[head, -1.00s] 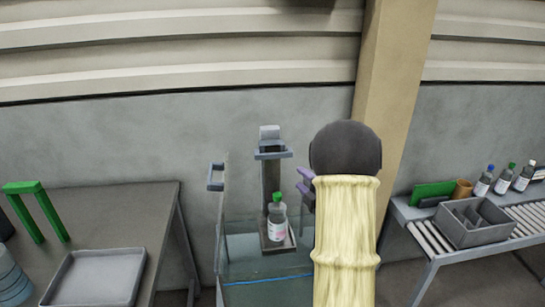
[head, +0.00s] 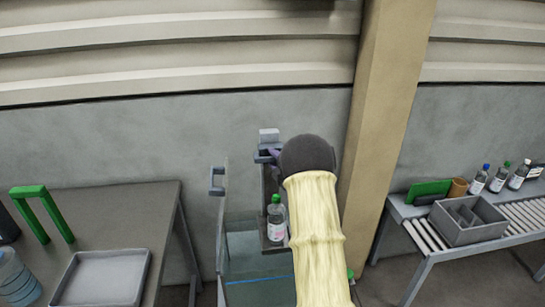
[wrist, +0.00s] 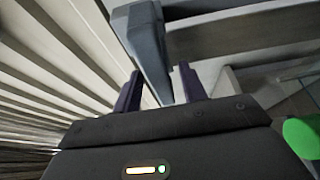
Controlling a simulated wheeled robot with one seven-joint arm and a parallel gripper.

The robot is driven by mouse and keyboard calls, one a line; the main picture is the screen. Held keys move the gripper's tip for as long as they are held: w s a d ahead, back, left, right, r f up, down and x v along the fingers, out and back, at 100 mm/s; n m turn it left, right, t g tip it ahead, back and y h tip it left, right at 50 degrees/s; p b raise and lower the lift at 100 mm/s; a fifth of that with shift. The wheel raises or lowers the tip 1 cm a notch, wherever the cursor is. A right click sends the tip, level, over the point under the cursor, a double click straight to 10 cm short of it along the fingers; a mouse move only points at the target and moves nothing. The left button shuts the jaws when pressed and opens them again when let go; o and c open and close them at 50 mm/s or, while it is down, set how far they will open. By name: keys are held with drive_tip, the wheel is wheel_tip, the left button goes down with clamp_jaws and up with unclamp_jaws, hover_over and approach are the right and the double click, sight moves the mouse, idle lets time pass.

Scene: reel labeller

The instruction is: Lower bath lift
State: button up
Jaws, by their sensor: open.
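The bath (head: 240,268) is a clear-walled tank with a blue line near its front. Its lift (head: 267,185) is a dark upright with a blue-grey crossbar handle (head: 259,158) at the top. A bottle with a green cap (head: 277,222) stands upright on the lift's small platform (head: 267,246). My gripper (head: 271,154) is at the handle, with its purple fingers partly hidden by my arm. In the wrist view the open gripper (wrist: 159,90) has a blue-grey bar (wrist: 149,45) between its fingers; contact is unclear. A green round cap shows at right (wrist: 302,138).
A grey table at left holds an empty tray (head: 103,278), a green frame (head: 42,190) and a blue container (head: 15,275). At right, a roller bench holds a divided grey box (head: 468,222) and several bottles. A beige post (head: 380,130) stands behind my arm.

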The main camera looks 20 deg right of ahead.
sight(268, 201)
drive_tip(key=shift+w, duration=0.35)
drive_tip(key=shift+a, duration=0.1)
clamp_jaws()
drive_tip(key=shift+f, duration=0.15)
wheel_tip(268, 201, down, 22)
drive_tip(key=b, duration=2.2)
drive_tip(key=shift+f, duration=0.1)
unclamp_jaws()
